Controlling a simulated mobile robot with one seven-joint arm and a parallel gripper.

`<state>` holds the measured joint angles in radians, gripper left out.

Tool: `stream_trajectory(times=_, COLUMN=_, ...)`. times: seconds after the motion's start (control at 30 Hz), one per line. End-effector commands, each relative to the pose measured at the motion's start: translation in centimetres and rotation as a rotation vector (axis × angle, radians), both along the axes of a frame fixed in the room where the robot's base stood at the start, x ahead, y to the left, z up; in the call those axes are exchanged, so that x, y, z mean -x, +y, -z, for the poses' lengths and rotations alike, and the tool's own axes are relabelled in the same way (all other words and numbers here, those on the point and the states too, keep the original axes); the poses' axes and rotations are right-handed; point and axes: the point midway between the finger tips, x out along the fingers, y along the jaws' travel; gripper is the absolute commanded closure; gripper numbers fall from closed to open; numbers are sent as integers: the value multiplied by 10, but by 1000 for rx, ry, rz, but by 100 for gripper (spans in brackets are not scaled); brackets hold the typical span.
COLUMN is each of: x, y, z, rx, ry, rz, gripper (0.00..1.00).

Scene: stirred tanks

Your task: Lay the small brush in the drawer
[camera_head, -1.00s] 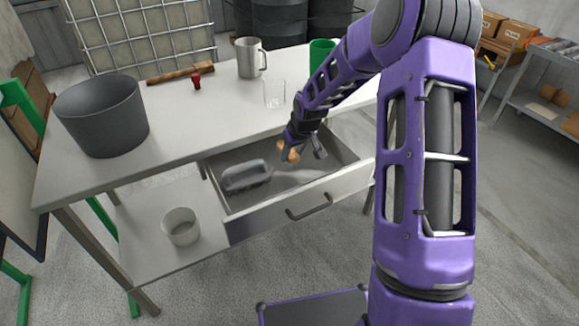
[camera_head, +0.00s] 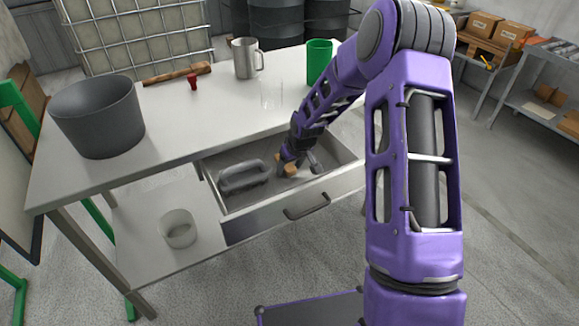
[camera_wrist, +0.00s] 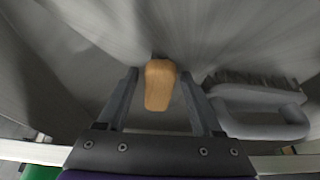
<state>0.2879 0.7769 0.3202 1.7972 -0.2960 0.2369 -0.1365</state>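The small brush, a wooden tan block (camera_head: 287,166), is in the open drawer (camera_head: 275,219), right of the large grey brush. In the wrist view its tan wood (camera_wrist: 159,86) shows between my fingers, with a gap visible on each side. My gripper (camera_head: 298,164) is open, reaching down into the drawer around it; the wrist view shows its two fingers (camera_wrist: 158,80) spread apart. The small brush's bristles and underside are hidden, so I cannot tell whether it rests fully on the drawer floor.
A large grey brush with a handle (camera_head: 243,178) lies in the drawer's left part. On the worktop (camera_head: 190,115) stand a grey bucket (camera_head: 98,118), a metal mug (camera_head: 245,58), a green cup (camera_head: 319,62) and a small red item (camera_head: 192,81). A white pot (camera_head: 178,229) is on the lower shelf.

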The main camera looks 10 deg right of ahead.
Motion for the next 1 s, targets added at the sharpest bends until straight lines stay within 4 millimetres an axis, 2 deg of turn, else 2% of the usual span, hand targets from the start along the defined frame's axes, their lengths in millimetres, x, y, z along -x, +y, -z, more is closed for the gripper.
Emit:
stream_trajectory(times=0.27, x=0, y=0, z=0, rx=0, ry=0, rz=0, gripper=26)
stream_trajectory(times=0.43, x=1, y=-1, z=-10, rx=0, ry=-2, rz=0, gripper=26)
stream_trajectory(times=0.8, x=29, y=-11, z=-82, rx=0, ry=-3, rz=3, gripper=26)
stream_trajectory(times=1.0, x=40, y=-13, z=-108, rx=0, ry=-2, rz=1, gripper=26)
